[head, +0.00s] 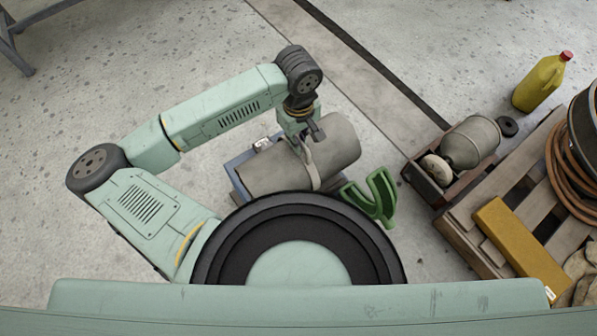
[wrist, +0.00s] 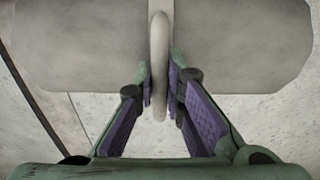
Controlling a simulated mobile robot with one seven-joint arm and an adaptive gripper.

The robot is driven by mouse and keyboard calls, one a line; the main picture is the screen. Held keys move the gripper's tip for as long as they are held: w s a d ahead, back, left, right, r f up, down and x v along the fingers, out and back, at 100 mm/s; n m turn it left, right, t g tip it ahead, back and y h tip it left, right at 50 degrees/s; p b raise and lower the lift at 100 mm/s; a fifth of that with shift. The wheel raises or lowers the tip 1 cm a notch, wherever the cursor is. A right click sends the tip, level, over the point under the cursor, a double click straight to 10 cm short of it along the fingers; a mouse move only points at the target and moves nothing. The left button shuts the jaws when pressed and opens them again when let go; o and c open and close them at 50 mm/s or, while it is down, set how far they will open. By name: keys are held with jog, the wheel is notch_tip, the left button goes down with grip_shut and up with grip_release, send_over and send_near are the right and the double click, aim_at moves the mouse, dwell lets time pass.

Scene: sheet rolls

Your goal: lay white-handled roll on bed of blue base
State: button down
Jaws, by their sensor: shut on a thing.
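The white-handled roll (head: 335,150) is a grey cylinder with a pale strap-like handle (wrist: 159,50) around its middle. My gripper (head: 307,142) is shut on that handle; in the wrist view its purple-padded fingers (wrist: 162,85) stand on either side of it. The blue base (head: 236,180) shows at the roll's left end and along its far-left side. The roll covers most of the base and its bed, and its right end reaches past what shows of the base. I cannot tell whether the roll touches the bed.
A green forked piece (head: 377,200) stands just right of the roll. Farther right, another roll (head: 470,142) lies in a dark reddish base (head: 434,187). A wooden pallet (head: 478,240) carries a yellow box (head: 520,250) and a coiled hose. A yellow jug (head: 538,85) stands behind.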

jog(key=shift+f+p, duration=1)
jog(key=shift+f, duration=3.7)
jog(key=c, duration=1.7)
grip_release()
